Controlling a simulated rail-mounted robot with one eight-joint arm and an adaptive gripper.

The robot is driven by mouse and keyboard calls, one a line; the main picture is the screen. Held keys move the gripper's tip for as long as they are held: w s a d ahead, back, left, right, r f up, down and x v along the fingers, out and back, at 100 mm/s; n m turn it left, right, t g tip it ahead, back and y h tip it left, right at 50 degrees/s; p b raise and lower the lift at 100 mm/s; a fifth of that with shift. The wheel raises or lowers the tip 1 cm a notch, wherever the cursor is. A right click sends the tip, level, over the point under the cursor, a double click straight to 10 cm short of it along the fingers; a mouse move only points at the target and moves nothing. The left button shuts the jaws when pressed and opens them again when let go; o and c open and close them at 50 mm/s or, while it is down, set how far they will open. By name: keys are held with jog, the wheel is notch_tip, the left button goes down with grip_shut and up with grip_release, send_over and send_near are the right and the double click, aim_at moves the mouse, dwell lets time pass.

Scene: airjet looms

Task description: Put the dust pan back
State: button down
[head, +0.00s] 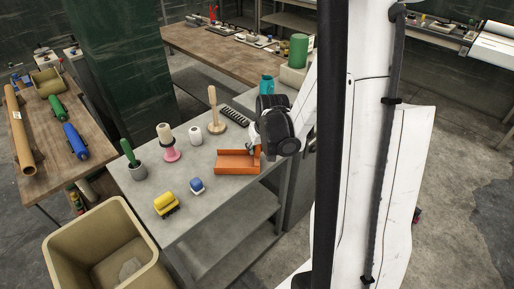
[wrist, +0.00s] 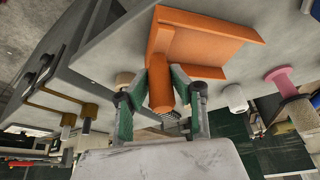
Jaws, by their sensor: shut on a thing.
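The orange dust pan (head: 237,168) is at the right part of the grey table (head: 190,210) in the head view, its open side toward the front left. I cannot tell whether it rests on the top or hangs just above it. In the wrist view the dust pan (wrist: 205,48) fills the upper middle, with its round handle pointing toward me. My gripper (wrist: 160,88) is shut on that handle, one green finger on each side. In the head view my gripper (head: 254,150) is at the pan's back right, partly hidden by my dark wrist.
On the table stand a pink-based spool (head: 169,150), a white spool (head: 195,135), a wooden peg (head: 213,115), a green-handled brush in a cup (head: 133,160), a yellow brush (head: 166,204) and a blue item (head: 197,186). A teal container (head: 266,84) stands behind. A beige bin (head: 75,240) is front left.

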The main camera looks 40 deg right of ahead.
jog(key=shift+f, duration=0.15)
jog(key=c, duration=1.5)
grip_release()
jog(key=shift+c, duration=0.2)
jog(key=shift+r, duration=0.2)
jog(key=v, duration=1.1)
jog(key=s+a+r+n+t, duration=0.1)
jog(key=s+a+r, duration=0.2)
jog(key=a, duration=0.4)
jog(key=s+a+r+n+t, duration=0.1)
jog(key=s+a+r, duration=0.3)
jog(key=a, duration=0.3)
jog(key=s+a+r+n+y, duration=0.1)
jog(key=s+a+r, duration=0.2)
jog(key=a, duration=0.4)
jog(key=shift+s+r+t+p, duration=0.35)
jog(key=shift+s+t+p, duration=0.1)
jog(key=shift+s, duration=0.15)
